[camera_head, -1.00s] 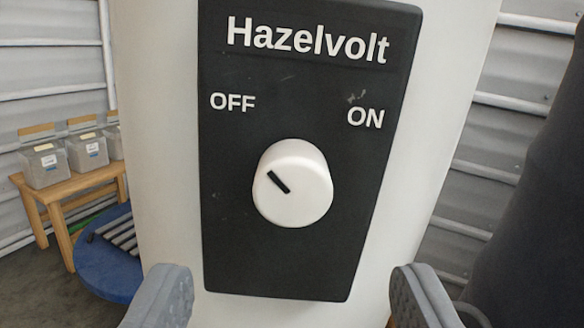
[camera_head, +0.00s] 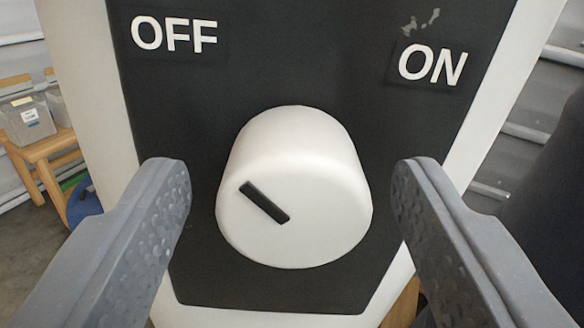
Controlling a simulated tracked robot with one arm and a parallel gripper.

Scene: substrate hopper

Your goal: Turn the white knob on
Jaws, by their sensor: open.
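The white knob (camera_head: 315,190) sits on a black panel (camera_head: 290,60) in the middle of the view. Its black pointer mark slants toward the upper left, the side of the OFF label (camera_head: 175,36). The ON label (camera_head: 432,66) is at the upper right. My gripper (camera_head: 290,190) is open, with one grey finger left of the knob and one right of it. Gaps show between both fingers and the knob in the picture. How deep the fingertips reach along the knob is hard to tell.
The panel is on a white body (camera_head: 85,70). A wooden table (camera_head: 40,150) with grey bins (camera_head: 28,118) stands at the far left. A dark shape (camera_head: 555,190) fills the right edge.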

